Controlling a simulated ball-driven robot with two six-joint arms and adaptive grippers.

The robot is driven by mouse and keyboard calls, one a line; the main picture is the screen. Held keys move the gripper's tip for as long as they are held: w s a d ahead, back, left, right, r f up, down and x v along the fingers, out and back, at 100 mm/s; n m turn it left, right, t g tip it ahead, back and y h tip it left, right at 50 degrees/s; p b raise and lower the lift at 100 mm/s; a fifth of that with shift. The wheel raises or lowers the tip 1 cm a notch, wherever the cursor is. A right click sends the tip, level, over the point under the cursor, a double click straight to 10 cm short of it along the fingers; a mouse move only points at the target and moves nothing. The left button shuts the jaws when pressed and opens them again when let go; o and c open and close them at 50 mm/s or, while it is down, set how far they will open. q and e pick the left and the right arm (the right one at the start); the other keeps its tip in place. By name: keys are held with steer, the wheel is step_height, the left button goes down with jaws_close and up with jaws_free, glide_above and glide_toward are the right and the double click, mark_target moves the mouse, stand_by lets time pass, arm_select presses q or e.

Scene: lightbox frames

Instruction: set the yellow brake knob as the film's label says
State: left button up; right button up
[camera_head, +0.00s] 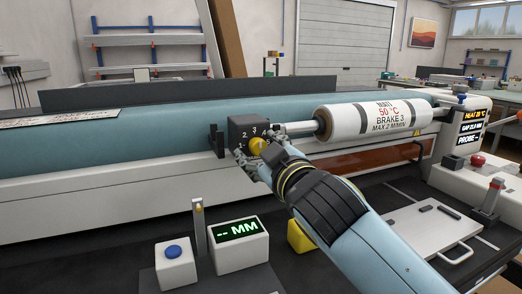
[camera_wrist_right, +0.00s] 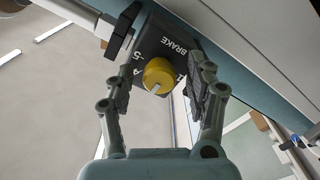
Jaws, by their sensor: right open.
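The film roll (camera_head: 368,120) is white with dark bands, and its label reads MATT, 50 °C, BRAKE 3, MAX 2 M/MIN. The yellow brake knob (camera_head: 257,146) sits on a dark box (camera_head: 243,126) numbered around the knob. In the wrist view, the knob (camera_wrist_right: 158,76) has a pale mark near its lower edge; I cannot tell which number it meets. The word BRAKE (camera_wrist_right: 183,50) shows on the box. My right gripper (camera_head: 259,157) is open, its fingers on either side of the knob with gaps visible in the wrist view (camera_wrist_right: 163,88). My left gripper is out of view.
The long blue roller (camera_head: 110,137) runs behind the box. In front stand a blue-button box (camera_head: 175,265), a green MM display (camera_head: 239,244) and a yellow block (camera_head: 300,237). A white plate with a handle (camera_head: 432,229) lies at right, near a heat display (camera_head: 471,127).

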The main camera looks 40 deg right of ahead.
steer(key=shift+s, duration=0.1)
steer(key=v, duration=1.1)
steer(key=shift+s+a, duration=0.2)
steer(key=shift+s, duration=0.2)
